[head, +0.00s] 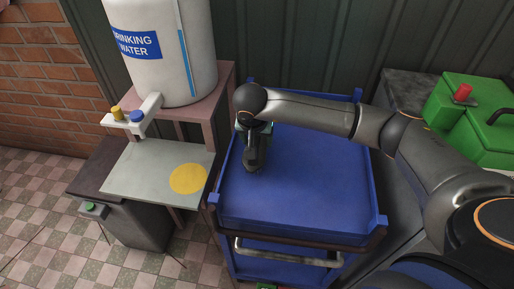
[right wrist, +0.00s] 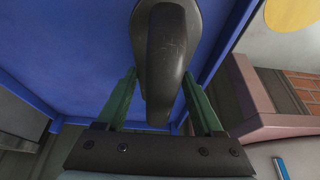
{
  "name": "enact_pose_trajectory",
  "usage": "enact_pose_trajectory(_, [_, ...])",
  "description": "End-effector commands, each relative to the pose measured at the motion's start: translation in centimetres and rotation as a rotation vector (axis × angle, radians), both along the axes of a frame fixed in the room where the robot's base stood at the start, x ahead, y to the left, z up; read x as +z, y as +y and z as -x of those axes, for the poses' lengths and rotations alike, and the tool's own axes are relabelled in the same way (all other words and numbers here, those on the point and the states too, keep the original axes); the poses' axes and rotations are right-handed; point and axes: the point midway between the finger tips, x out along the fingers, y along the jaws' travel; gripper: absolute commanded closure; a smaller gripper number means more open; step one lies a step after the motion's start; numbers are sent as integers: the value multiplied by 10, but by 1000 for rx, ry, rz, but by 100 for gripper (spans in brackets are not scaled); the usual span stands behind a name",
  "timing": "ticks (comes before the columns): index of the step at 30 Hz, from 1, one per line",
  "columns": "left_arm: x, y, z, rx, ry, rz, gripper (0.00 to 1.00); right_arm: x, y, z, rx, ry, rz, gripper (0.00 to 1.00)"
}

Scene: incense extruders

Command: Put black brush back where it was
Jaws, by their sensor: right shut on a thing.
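The black brush (right wrist: 165,50) shows in the right wrist view as a dark, rounded, elongated body between the green fingers of my right gripper (right wrist: 160,92). My right gripper is shut on it. In the head view the right gripper (head: 257,138) points down over the left part of the blue cart top (head: 310,185), with the dark brush (head: 253,163) at its tips. I cannot tell whether the brush touches the cart surface. My left gripper is not in view.
The cart top is otherwise bare, with raised corners. Left of it stand a white water tank (head: 160,60) on a pinkish stand (head: 222,85) and a grey plate with a yellow disc (head: 188,179). A green machine (head: 470,125) stands at the right.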

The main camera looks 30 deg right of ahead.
Motion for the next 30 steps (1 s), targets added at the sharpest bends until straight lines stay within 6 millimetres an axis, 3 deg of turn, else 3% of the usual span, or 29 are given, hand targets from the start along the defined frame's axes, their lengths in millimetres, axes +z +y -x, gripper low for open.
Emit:
enact_pose_trajectory(2, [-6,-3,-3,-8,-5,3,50,-16,0,0,-1,0,-2,83])
enact_pose_trajectory(6, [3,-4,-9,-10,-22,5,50,-14,0,0,0,-2,-1,83])
enact_pose_trajectory(13, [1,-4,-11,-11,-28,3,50,-18,0,0,-1,-2,0,83])
enact_pose_trajectory(14, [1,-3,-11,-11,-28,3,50,-18,0,0,0,0,0,30])
enact_pose_trajectory(21, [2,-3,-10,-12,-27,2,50,-17,0,0,-1,0,0,3])
enact_pose_trajectory(30, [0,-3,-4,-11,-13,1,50,-15,-1,0,-1,0,0,1])
